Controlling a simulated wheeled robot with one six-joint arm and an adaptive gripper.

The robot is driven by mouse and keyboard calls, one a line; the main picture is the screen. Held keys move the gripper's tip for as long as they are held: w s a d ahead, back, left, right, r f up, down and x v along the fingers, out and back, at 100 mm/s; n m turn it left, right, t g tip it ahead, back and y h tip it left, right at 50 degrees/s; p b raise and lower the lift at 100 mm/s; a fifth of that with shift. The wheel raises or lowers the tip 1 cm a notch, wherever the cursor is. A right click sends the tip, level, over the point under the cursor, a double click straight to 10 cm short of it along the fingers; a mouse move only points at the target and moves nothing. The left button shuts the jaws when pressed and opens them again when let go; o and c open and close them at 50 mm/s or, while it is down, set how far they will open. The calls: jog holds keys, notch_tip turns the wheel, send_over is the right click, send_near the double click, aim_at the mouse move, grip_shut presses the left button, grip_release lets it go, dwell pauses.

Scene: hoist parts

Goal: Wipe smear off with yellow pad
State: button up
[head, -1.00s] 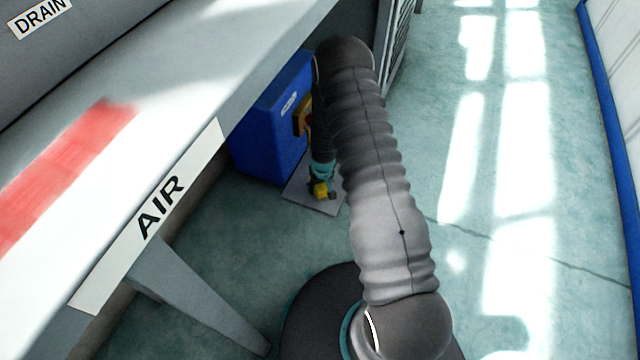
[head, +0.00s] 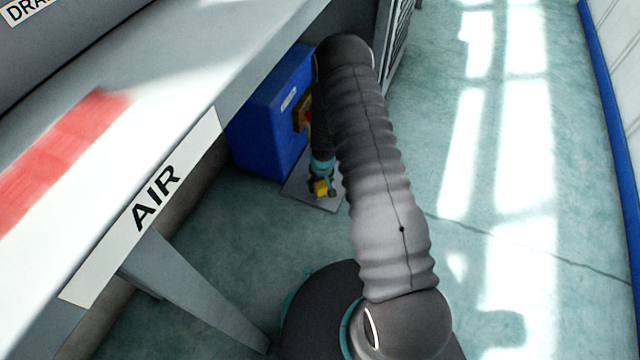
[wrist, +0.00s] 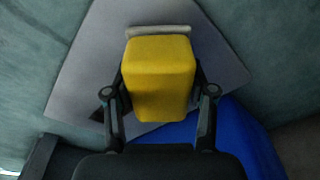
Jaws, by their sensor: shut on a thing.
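The yellow pad (wrist: 160,80) is between the two dark fingers of my gripper (wrist: 161,92), which is shut on it. In the head view the yellow pad (head: 320,188) is small and low beside the blue box, in front of the grey plate. I cannot tell whether it touches the plate. A red, soft-edged patch (head: 62,150) lies on the white bench top at the left, well apart from my gripper. A pale bar (wrist: 159,30) shows just beyond the pad in the wrist view. I cannot tell for sure which mark is the smear.
The blue box (head: 262,120) stands close to my gripper, beside the grey plate (head: 318,203). The bench top (head: 200,75) has an AIR label (head: 150,200) on its front edge and a leg (head: 195,295) below. The sunlit floor (head: 470,200) to the right is clear.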

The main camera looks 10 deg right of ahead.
jog(key=shift+f+b, duration=0.5)
jog(key=shift+f, duration=0.05)
jog(key=shift+w+d+r+b, duration=0.1)
jog(key=shift+w+d+b, duration=0.2)
jog(key=shift+w+d, duration=0.55)
jog(key=shift+w+d+f+b, duration=0.1)
jog(key=shift+w+d+b, duration=0.35)
jog(key=shift+w, duration=0.65)
jog(key=shift+w+d+r+b, duration=0.1)
jog(key=shift+w+d+b, duration=0.1)
jog(key=shift+w+d, duration=1.5)
jog(key=shift+w, duration=0.35)
jog(key=shift+w+d, duration=0.75)
jog(key=shift+w, duration=0.35)
jog(key=shift+w+d, duration=0.8)
jog(key=shift+w, duration=0.35)
jog(key=shift+w+d, duration=0.9)
jog(key=shift+w, duration=0.35)
jog(key=shift+w+d, duration=0.9)
jog(key=shift+w, duration=0.3)
